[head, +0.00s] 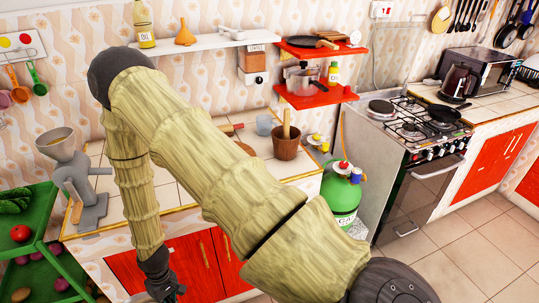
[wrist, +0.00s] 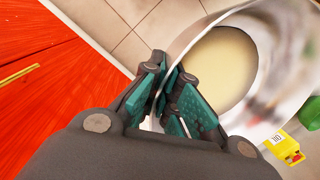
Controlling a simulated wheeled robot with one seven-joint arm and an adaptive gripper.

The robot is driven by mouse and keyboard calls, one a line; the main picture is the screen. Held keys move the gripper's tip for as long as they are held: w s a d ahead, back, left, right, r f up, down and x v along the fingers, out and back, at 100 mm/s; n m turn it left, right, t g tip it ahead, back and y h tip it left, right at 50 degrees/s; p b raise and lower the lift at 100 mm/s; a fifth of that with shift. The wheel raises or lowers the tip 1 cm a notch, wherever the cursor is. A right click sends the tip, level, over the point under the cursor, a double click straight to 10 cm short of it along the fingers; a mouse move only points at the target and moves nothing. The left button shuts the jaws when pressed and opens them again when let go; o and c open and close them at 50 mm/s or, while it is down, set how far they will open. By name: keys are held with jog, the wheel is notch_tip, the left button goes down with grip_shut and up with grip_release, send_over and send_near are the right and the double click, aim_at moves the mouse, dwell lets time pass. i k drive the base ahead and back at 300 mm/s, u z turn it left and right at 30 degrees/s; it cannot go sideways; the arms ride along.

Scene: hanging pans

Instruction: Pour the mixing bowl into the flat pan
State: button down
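In the wrist view, a large shiny pale bowl, apparently the mixing bowl (wrist: 262,118), has a flat cream-coloured area (wrist: 222,68) inside. My gripper (wrist: 168,88) is closed at the bowl's near-left rim, with the rim between its teal finger pads. In the head view my gripper (head: 165,288) hangs low in front of the red cabinets, at the bottom edge; the bowl is not visible there. A black pan (head: 444,113), possibly the flat pan, sits on the stove at the right. Another dark flat pan (head: 302,42) lies on the upper red shelf.
A grey machine with a hopper (head: 78,178) and a brown pot (head: 287,146) stand on the tiled counter. A green gas cylinder (head: 341,196) stands beside the stove (head: 415,165). A green produce rack (head: 35,235) is at the left. Tiled floor (head: 470,262) is clear at lower right.

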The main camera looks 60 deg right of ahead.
aim_at(444, 113)
jog(key=z, duration=3)
jog(key=i, duration=1.65)
jog(key=u, duration=0.05)
